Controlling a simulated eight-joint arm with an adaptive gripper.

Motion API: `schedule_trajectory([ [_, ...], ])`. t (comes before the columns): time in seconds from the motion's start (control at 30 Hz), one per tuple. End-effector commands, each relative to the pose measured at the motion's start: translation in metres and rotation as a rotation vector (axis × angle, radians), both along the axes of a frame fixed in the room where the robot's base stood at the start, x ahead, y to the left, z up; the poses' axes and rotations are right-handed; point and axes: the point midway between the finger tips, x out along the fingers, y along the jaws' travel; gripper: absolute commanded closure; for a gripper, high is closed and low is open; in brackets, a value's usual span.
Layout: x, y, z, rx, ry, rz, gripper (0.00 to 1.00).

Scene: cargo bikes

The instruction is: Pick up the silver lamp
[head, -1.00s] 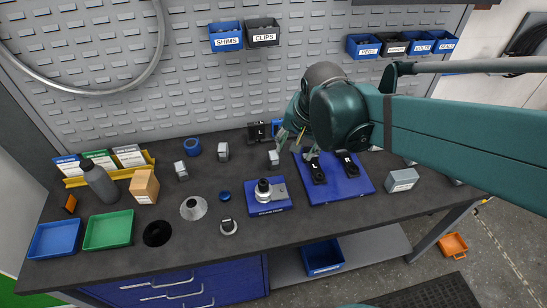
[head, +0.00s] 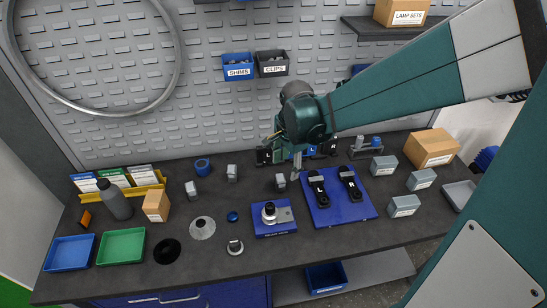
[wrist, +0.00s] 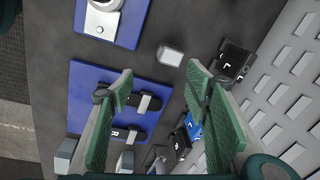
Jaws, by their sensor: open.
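Two similar silver lamps, a middle one (head: 232,173) and a left one (head: 191,188), stand farther left. I cannot tell which one the task names. My gripper (head: 283,156) is open and empty above the bench, near the back wall. Its two green fingers show widely apart in the wrist view (wrist: 160,72).
A blue board (head: 322,212) with black cranks lies to the right of the near lamp, and a blue stand (head: 275,228) lies in front. Black and blue blocks (head: 264,157) stand behind it by the pegboard. Bare bench (head: 250,195) lies to its left.

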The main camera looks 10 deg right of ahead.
Motion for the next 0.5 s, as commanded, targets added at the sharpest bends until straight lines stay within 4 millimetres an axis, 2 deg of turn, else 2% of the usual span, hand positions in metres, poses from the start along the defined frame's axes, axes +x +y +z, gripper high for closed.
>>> schedule_trajectory([
  [0.3, 0.023, 0.009, -0.026, 0.012, 0.074, -0.18, 0.52],
  [0.5, 0.031, 0.014, -0.042, 0.012, 0.111, -0.274, 0.52],
])
